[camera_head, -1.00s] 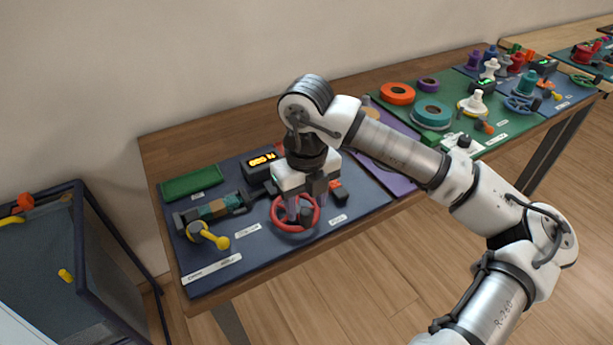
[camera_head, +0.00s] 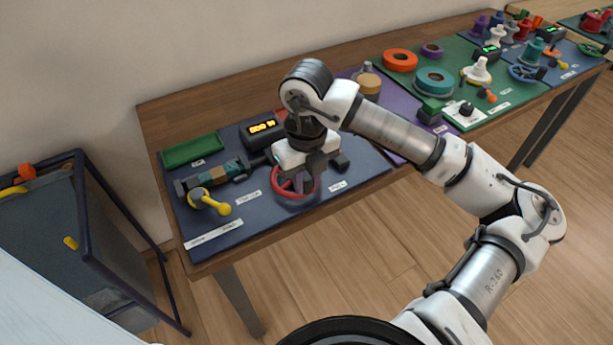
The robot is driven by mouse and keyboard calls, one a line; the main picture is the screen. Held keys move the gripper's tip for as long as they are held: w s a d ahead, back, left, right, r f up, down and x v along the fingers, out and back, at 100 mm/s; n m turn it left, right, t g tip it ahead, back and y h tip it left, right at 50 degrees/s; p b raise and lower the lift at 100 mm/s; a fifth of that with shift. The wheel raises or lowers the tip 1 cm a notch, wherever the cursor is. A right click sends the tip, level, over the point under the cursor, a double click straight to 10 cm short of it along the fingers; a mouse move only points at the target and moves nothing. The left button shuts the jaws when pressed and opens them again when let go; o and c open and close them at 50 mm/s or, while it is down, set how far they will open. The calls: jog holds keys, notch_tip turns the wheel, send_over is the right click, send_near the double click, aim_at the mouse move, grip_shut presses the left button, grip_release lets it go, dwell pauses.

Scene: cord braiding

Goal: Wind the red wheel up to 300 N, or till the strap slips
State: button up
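The red wheel (camera_head: 277,187) lies on the dark blue mat (camera_head: 253,227) near the table's front edge. My gripper (camera_head: 305,184) is over the wheel's right part and hides some of its rim. I cannot tell whether its fingers touch or grip the wheel. A strap with brown and teal bands (camera_head: 217,178) sits in a clamp left of the wheel. A yellow-handled lever (camera_head: 210,201) stands in front of the strap. A small black display (camera_head: 262,129) behind the wheel shows orange digits, too small to read surely.
A purple mat and a green mat (camera_head: 509,95) with an orange ring (camera_head: 400,60) and a teal ring (camera_head: 434,81) lie to the right. A dark-framed bin (camera_head: 110,262) stands left of the table.

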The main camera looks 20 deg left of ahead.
grip_shut()
jog(key=shift+f+b, duration=0.1)
jog(key=shift+b, duration=1.1)
